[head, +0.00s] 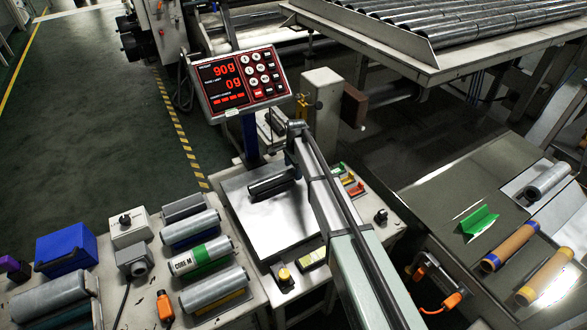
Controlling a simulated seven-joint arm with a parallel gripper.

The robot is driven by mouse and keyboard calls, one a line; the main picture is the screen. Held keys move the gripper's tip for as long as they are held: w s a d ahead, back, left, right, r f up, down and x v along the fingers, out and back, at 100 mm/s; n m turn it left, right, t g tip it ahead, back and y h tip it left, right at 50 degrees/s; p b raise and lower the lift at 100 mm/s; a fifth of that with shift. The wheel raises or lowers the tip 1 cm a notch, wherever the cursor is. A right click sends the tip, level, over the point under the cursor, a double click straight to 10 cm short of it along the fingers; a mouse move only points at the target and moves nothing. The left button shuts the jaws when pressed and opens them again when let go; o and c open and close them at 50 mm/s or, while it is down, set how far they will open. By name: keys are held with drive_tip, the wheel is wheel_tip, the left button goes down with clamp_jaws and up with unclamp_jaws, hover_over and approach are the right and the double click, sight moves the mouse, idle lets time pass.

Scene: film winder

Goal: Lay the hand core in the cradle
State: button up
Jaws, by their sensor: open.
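I cannot tell for sure which piece is the hand core. Several grey film rolls lie on the left bench, one with a white and green band lettered like "CORE M" (206,259). A green angled piece (478,221) stands on the right table. My gripper (289,160) is at the arm's far end, above the plate's back edge; it is open, its fingers mostly hidden.
A red-lit display (238,82) reading 90 g and 0 g stands behind the plate. A beige post (321,94) rises to its right. A blue bin (66,247) and grey boxes crowd the left bench. A roller conveyor (430,30) is at the back right.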

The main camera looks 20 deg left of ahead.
wheel_tip(320, 180, up, 13)
drive_tip(key=shift+s+d+r, duration=0.2)
drive_tip(key=shift+s+d, duration=0.2)
drive_tip(key=shift+s, duration=0.05)
idle(0.5)
drive_tip(key=s+d+f+n, duration=0.1)
drive_tip(key=s+d+f, duration=0.2)
drive_tip(key=d, duration=0.4)
drive_tip(key=s+d+f+n, duration=0.2)
drive_tip(key=s+d+f, duration=0.15)
drive_tip(key=d, duration=0.35)
drive_tip(key=s+d+f+n, duration=0.15)
drive_tip(key=d+f, duration=0.25)
drive_tip(key=d, duration=0.4)
drive_tip(key=s+d+f+n, duration=0.2)
drive_tip(key=s+d+f, duration=0.2)
drive_tip(key=s+d, duration=0.5)
drive_tip(key=s+d+f+n, duration=0.3)
drive_tip(key=s+d, duration=0.6)
drive_tip(key=s+f+g, duration=0.3)
drive_tip(key=s+f, duration=0.7)
drive_tip(key=s, duration=0.4)
drive_tip(key=s+f+g, duration=0.4)
drive_tip(key=s+f, duration=0.6)
drive_tip(key=s, duration=0.4)
drive_tip(key=shift+s+f+h, duration=0.15)
drive_tip(key=shift+s+h, duration=0.25)
